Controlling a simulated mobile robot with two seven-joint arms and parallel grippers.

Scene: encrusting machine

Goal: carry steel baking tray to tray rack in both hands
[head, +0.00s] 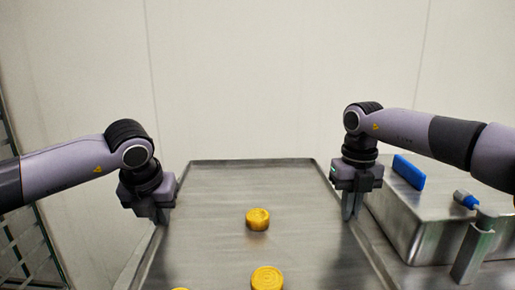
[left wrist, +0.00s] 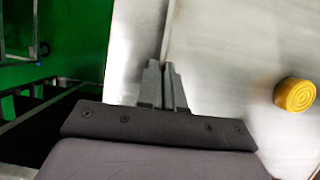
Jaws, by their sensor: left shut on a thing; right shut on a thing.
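The steel baking tray (head: 208,232) lies in front of me in the head view, running from the lower edge toward the far wall. Several round yellow pieces (head: 257,219) rest on it, some cut off by the frame's lower edge. My left gripper (head: 158,217) is shut on the tray's left rim. In the left wrist view its two fingers (left wrist: 163,88) are close together on that rim, with one yellow piece (left wrist: 295,95) to the right. My right gripper (head: 348,208) is shut on the tray's right rim. The fingertips are partly hidden at both rims.
At the right stands a steel box or machine top (head: 405,215) with a blue block (head: 409,172) and a blue-tipped part (head: 466,199). A dark rack-like frame (head: 28,225) stands at the left edge. A pale wall (head: 250,80) closes the back. The left wrist view shows green floor (left wrist: 75,45).

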